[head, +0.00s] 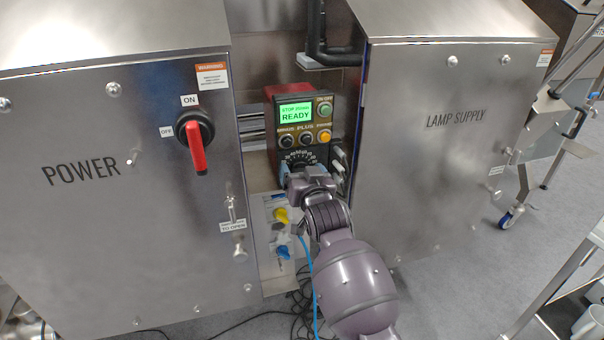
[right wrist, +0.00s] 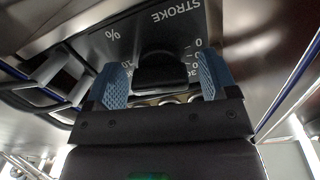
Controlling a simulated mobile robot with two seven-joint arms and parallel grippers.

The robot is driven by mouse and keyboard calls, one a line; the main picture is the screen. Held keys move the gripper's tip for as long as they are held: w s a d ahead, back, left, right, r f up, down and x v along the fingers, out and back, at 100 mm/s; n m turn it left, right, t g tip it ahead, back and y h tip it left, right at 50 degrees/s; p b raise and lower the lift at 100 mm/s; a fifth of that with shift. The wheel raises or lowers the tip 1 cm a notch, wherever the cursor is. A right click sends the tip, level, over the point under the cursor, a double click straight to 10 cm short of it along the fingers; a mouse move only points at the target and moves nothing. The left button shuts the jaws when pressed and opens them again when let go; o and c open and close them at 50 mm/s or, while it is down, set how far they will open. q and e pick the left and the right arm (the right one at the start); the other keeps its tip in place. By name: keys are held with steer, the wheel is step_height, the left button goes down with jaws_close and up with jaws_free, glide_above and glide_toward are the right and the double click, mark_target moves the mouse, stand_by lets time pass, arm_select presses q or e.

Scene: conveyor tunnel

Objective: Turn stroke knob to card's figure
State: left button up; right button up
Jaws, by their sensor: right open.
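The stroke knob (right wrist: 160,70) is black and shows upside down in the right wrist view, under the "STROKE %" lettering (right wrist: 150,25). Its scale figures are only partly visible. In the head view its dial (head: 302,158) sits low on the control panel, partly hidden by my right gripper. My right gripper (head: 302,172) is open, with its blue fingers (right wrist: 116,86) on both sides of the knob. I see a gap beside the knob; I cannot tell of any contact. The knob's exact setting is unreadable. I cannot make out a card with a figure. My left gripper is not in view.
The panel's green screen (head: 296,113) reads "READY", with several round buttons (head: 306,139) nearby. The POWER cabinet (head: 80,230) with its red switch (head: 196,148) stands left. The LAMP SUPPLY cabinet (head: 440,160) stands right, leaving a narrow gap. Cables (head: 300,300) lie on the floor.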

steer(key=shift+c, duration=0.2)
steer(key=c, duration=0.9)
steer(key=shift+r, duration=0.1)
